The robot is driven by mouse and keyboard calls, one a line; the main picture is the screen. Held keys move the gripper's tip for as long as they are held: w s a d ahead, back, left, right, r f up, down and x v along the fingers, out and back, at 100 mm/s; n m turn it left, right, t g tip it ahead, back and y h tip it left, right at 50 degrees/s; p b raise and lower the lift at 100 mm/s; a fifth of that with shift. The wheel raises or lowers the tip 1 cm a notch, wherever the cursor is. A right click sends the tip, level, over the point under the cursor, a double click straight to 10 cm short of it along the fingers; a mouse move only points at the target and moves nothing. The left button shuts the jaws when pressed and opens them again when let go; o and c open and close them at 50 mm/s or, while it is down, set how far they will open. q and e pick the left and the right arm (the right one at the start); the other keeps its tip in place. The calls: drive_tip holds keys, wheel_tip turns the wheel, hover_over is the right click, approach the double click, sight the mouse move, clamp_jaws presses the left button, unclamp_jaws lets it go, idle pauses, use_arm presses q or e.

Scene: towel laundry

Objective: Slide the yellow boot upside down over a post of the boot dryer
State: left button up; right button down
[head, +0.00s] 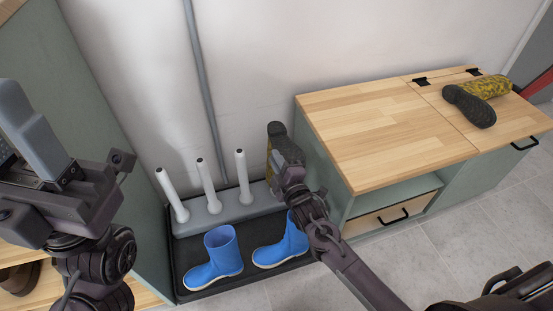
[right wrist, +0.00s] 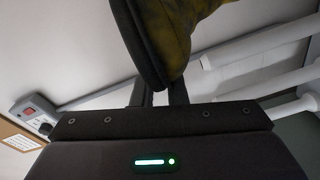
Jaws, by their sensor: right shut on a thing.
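A yellow-and-black patterned boot (head: 270,152) is upside down, its dark sole up, at the right end of the grey boot dryer (head: 215,217). My right gripper (head: 281,165) is shut on it; it also shows in the right wrist view (right wrist: 163,95), with the boot (right wrist: 200,14) between its fingers. Three white posts (head: 207,176) stand bare to the left of the held boot. Whether a post is inside the boot is hidden. A second yellow boot (head: 489,88) lies on its side on the cabinet. My left gripper (head: 118,165) is at the left, its jaw opening unclear.
Two blue boots (head: 222,258) stand upright on a black tray (head: 196,295) in front of the dryer, the right one partly behind my right gripper. A wood-topped cabinet (head: 372,125) stands close to the right of the dryer. A green cabinet wall (head: 120,110) stands at the left.

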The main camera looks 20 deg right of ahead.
idle(0.3)
drive_tip(key=c, duration=1.4)
unclamp_jaws()
drive_tip(key=shift+o, duration=0.2)
drive_tip(key=shift+f, duration=0.15)
